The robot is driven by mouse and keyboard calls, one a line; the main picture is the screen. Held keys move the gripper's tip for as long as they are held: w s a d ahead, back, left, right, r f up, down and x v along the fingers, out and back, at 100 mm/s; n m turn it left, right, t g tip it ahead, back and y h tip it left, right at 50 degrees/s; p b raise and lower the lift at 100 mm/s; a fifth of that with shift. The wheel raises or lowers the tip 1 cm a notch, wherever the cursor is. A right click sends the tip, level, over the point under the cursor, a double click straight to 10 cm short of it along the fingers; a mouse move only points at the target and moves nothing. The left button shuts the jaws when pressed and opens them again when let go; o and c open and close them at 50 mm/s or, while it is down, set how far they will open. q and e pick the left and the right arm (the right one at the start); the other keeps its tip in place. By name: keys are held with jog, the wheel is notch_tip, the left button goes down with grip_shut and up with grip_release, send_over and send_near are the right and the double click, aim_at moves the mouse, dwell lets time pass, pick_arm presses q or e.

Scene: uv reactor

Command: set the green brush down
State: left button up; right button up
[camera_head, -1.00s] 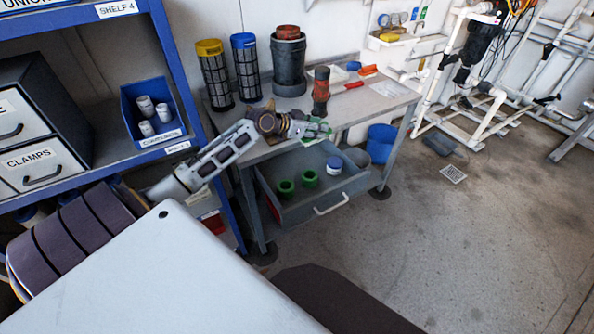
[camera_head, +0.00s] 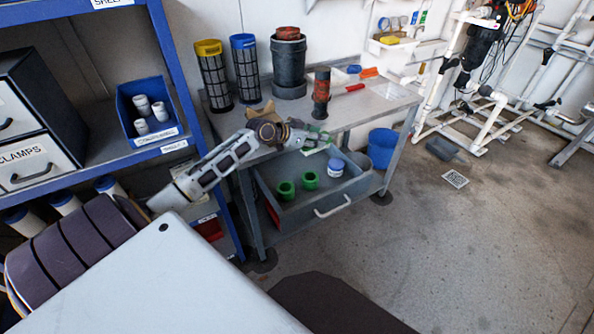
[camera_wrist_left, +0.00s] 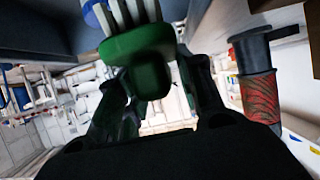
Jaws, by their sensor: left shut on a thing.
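My left gripper (camera_head: 309,137) is over the front part of the grey workbench (camera_head: 372,112), above the open drawer. It is shut on the green brush (camera_wrist_left: 145,48). In the left wrist view the brush's green body sits between the dark fingers (camera_wrist_left: 155,88), with pale bristles at the top of the picture. In the head view the brush is small and partly hidden by the gripper, so I cannot tell whether it touches the bench. My right gripper is not in view.
A red and dark cylinder (camera_head: 321,93) stands just behind the gripper. A dark grey canister (camera_head: 289,70) and yellow- and blue-topped cartridges stand at the back left. The open drawer (camera_head: 322,203) holds green rings and a blue-white jar. Bare benchtop lies to the right.

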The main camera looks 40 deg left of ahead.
aim_at(315, 149)
pick_arm(q)
notch_tip(315, 149, down, 5)
jog(key=shift+b, duration=0.55)
jog(key=shift+f, duration=0.4)
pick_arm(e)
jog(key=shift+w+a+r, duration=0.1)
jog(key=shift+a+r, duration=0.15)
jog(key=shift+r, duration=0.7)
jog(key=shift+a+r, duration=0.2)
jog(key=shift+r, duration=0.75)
